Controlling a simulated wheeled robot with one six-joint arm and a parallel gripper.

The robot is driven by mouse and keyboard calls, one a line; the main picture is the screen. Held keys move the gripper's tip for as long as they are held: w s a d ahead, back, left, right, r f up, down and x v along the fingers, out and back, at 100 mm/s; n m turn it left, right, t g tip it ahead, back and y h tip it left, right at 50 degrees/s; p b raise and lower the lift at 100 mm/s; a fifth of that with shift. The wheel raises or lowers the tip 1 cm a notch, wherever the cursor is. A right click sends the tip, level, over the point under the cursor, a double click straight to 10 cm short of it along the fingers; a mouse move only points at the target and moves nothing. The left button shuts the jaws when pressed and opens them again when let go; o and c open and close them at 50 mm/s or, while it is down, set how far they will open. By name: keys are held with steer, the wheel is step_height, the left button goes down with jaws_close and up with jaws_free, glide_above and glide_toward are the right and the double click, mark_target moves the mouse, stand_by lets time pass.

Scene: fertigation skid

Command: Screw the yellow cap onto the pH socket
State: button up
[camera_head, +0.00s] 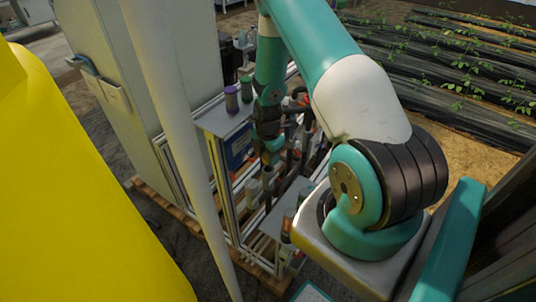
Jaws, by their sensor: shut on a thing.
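My gripper (267,150) points down over the pipework of the skid, near the middle of the head view. It is shut on a small yellow thing that looks like the yellow cap (266,158), of which only a little shows. Below it and slightly left stands a pale grey upright fitting (253,192). I cannot tell whether this is the pH socket, and no label can be read. The cap appears above this fitting, but the view does not show whether they touch.
A purple-topped bottle (231,98) and a grey-topped one (246,90) stand on a shelf (214,122) left of my gripper. A pale post (178,120) and a large yellow body (75,190) fill the left foreground. Dark pipes crowd the gripper's right.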

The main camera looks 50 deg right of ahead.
steer(key=shift+f, duration=0.55)
steer(key=shift+f+b, duration=0.1)
steer(key=shift+b, duration=0.2)
steer(key=shift+f+b, duration=0.4)
steer(key=shift+f, duration=0.1)
steer(key=shift+f, duration=0.15)
steer(key=shift+f+b, duration=0.25)
steer(key=shift+b, duration=0.1)
steer(key=shift+f, duration=0.15)
stand_by(0.7)
steer(key=shift+f, duration=0.2)
